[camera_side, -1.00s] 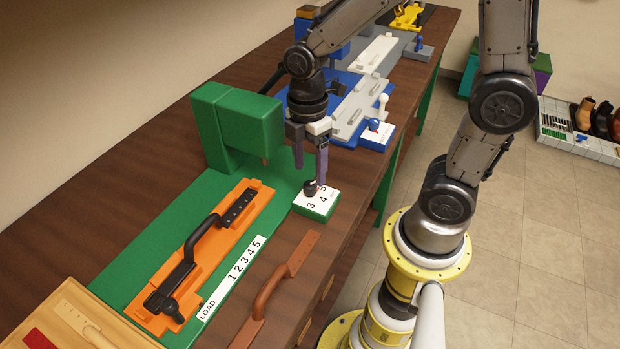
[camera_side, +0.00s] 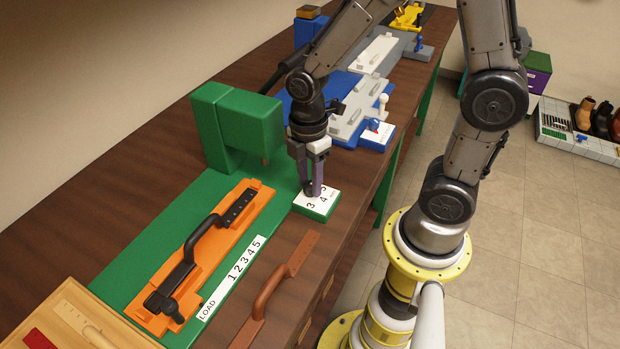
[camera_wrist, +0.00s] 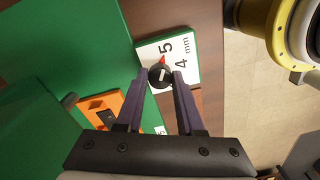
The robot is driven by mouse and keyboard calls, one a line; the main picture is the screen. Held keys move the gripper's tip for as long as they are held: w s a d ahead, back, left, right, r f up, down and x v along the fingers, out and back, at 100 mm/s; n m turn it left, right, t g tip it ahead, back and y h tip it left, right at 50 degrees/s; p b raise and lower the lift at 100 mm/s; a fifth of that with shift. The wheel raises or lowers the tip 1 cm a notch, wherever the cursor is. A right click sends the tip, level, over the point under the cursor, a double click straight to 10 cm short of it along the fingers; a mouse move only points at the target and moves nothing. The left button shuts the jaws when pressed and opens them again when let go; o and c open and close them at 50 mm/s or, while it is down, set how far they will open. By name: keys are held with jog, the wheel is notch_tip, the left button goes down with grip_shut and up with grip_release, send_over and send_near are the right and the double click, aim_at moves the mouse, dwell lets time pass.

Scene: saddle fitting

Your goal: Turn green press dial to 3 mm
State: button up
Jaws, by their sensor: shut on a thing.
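The green press dial is a small black knob (camera_wrist: 160,75) on a white plate with 3, 4, 5 and mm, set on a green block (camera_side: 318,212). In the side view the fingers largely hide the knob. My gripper (camera_wrist: 160,78) points down over the plate and is shut on the knob, one finger at each side, as the wrist view shows. A red pointer (camera_wrist: 163,60) on the knob points toward the 5 in the wrist view. The 3 is hidden there but shows in the side view. The green press (camera_side: 238,125) stands behind the dial.
An orange fixture (camera_side: 205,255) with a black handled part lies on the green base left of the dial. A LOAD 1–5 strip (camera_side: 232,278) and a brown handled strap (camera_side: 285,275) lie nearer. A blue station with its own dial (camera_side: 376,134) stands farther back.

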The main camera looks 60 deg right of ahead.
grip_shut()
jog(key=m, duration=0.5)
jog(key=shift+m, duration=0.3)
jog(key=m, duration=1.2)
jog(key=shift+r+m+t, duration=0.1)
jog(key=shift+m+t, duration=0.2)
jog(key=m, duration=0.5)
jog(key=shift+m, duration=0.3)
jog(key=o, duration=1)
grip_release()
